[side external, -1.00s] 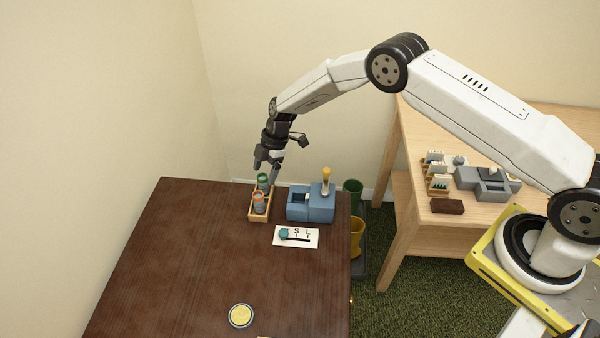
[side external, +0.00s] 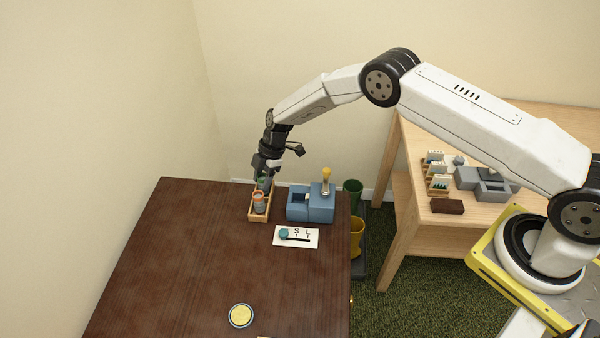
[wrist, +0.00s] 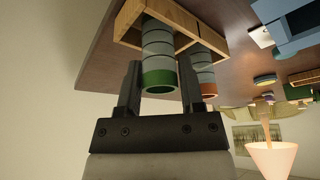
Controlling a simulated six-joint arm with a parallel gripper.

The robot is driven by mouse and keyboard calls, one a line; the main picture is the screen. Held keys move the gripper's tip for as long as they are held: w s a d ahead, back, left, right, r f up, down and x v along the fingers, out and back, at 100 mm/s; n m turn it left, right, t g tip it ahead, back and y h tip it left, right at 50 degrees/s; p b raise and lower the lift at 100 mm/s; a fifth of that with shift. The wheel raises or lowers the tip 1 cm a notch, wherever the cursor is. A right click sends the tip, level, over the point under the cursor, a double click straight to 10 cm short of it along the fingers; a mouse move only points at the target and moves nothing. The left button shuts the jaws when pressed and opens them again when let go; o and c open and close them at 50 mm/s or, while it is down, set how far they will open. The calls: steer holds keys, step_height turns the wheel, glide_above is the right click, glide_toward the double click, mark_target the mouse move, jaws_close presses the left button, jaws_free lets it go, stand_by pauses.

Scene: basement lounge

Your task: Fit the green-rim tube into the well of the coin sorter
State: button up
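The green-rim tube (wrist: 158,60), grey with a green band at its end, stands in a wooden tray (wrist: 129,22). In the wrist view it lies between the two fingers of my gripper (wrist: 160,92), with thin gaps beside it; the gripper looks open around it. In the side view my gripper (side external: 265,175) is low over the tray's far end and largely hides this tube. The orange-rim tube (side external: 259,200) stands in the tray's nearer compartment. The blue coin sorter (side external: 322,206) stands just right of the tray, its square well open at the left and a yellow-topped lever on it.
A white card marked S and L (side external: 296,237) lies in front of the sorter. A round yellow disc (side external: 241,316) lies near the front of the dark table (side external: 190,250), whose left and middle are clear. Green and yellow containers stand beyond its right edge.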

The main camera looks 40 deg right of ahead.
mark_target(259, 178)
jaws_close()
steer(key=shift+r, duration=0.2)
steer(key=shift+r, duration=1.4)
steer(key=s+d+r, duration=0.3)
steer(key=s+r, duration=0.6)
steer(key=s, duration=0.4)
steer(key=shift+s+r, duration=0.35)
steer(key=shift+r, duration=0.05)
